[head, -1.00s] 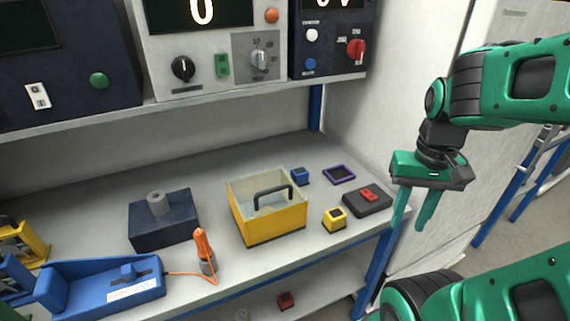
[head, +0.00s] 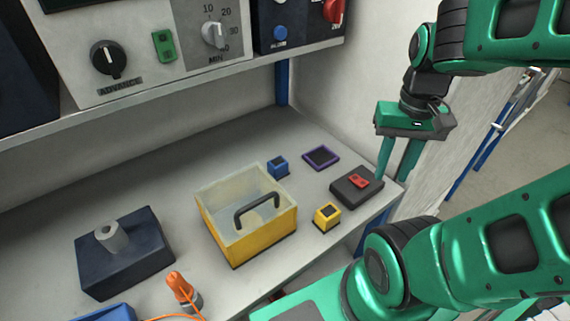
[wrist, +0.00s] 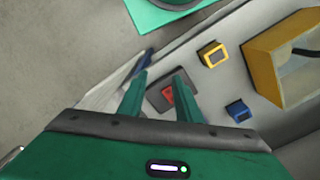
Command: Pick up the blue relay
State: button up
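The blue relay (head: 278,166) is a small blue cube with a dark top. It stands on the bench behind the right back corner of the yellow box, and it also shows in the wrist view (wrist: 238,111) right of my fingers. My gripper (head: 398,172) is open and empty, with its fingers pointing down beside the bench's right end. In the wrist view my gripper (wrist: 158,92) has its fingers apart, with the dark block and red piece seen between and beyond them. The relay is apart from my gripper, to its left in the head view.
A yellow clear-topped box (head: 262,240) with a black handle stands left of the relay. A yellow relay (head: 327,215), a dark block with a red piece (head: 357,187) and a purple-rimmed tray (head: 321,157) surround it. A shelf with instruments (head: 180,88) overhangs the bench's back.

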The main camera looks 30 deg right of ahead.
jog(key=shift+d, duration=0.2)
jog(key=o, duration=0.4)
jog(key=shift+s, duration=0.2)
jog(key=shift+o, duration=0.8)
jog(key=shift+s+r, duration=0.25)
jog(key=shift+r, duration=0.1)
jog(key=m, duration=0.9)
send_near(278, 161)
jog(key=shift+a+f, duration=0.25)
jog(key=shift+a, duration=0.05)
jog(key=shift+s+d+f, duration=0.1)
jog(key=shift+d+f, duration=0.05)
jog(key=shift+f, duration=5)
